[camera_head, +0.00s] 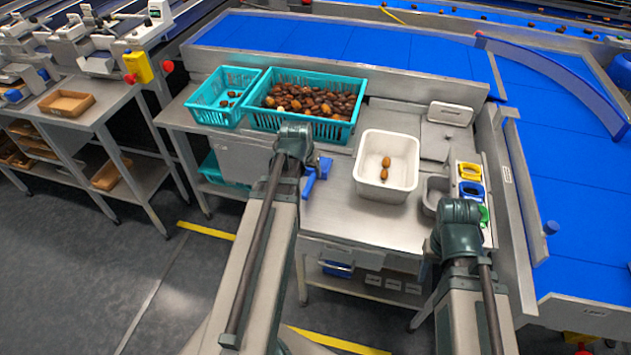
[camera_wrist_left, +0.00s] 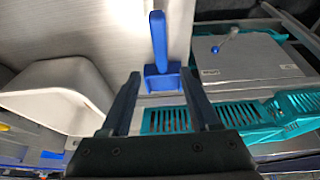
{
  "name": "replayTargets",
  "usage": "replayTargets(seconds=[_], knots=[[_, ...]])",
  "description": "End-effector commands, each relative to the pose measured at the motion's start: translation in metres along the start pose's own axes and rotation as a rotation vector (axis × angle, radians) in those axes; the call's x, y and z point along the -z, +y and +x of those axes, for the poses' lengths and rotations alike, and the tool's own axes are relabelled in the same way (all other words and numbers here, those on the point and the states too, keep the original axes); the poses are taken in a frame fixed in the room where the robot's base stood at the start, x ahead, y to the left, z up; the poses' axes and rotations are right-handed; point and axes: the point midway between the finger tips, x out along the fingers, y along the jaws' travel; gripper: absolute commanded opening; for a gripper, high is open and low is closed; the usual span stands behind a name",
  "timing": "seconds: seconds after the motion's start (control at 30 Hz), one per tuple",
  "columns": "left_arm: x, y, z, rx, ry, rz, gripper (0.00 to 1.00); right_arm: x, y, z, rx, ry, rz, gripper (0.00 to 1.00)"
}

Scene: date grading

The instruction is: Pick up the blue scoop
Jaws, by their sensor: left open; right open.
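The blue scoop (camera_head: 319,177) lies on the metal worktable, just right of my left gripper (camera_head: 297,160), which covers part of it in the head view. In the left wrist view the scoop (camera_wrist_left: 158,45) shows its handle pointing up the picture and its wider body between the tips of my left gripper (camera_wrist_left: 163,92). The jaws are open with a gap on both sides of the scoop; I cannot tell their exact height above it. My right gripper (camera_head: 458,222) hangs over the right front of the table, open; its fingers are largely hidden by the wrist.
A white bin (camera_head: 368,193) holding a few dates stands right of the scoop. Two teal baskets, one full of dates (camera_head: 260,122) and one nearly empty (camera_head: 200,115), stand behind. Yellow, blue and green holders (camera_head: 469,171) line the right edge beside a blue conveyor (camera_head: 570,180).

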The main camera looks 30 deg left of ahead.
Motion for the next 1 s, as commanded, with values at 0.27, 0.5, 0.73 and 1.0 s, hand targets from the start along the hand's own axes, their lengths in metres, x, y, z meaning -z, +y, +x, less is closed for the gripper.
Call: replayTargets(seconds=[0.27, 0.5, 0.73, 1.0], knots=[[-0.001, 0.0, 0.038, 0.0, 0.0, 0.0, 0.62, 0.002, -0.003, 0.035, 0.0, 0.0, 0.0, 0.5], [0.0, 0.0, 0.039, 0.0, 0.0, 0.0, 0.62, 0.002, -0.003, 0.036, 0.0, 0.0, 0.0, 0.5], [-0.002, -0.001, 0.062, 0.0, 0.0, 0.0, 0.62, 0.003, -0.005, 0.057, 0.0, 0.0, 0.0, 0.5], [-0.001, -0.002, 0.09, 0.0, 0.0, 0.0, 0.62, 0.005, -0.008, 0.083, 0.0, 0.0, -0.001, 0.5]])
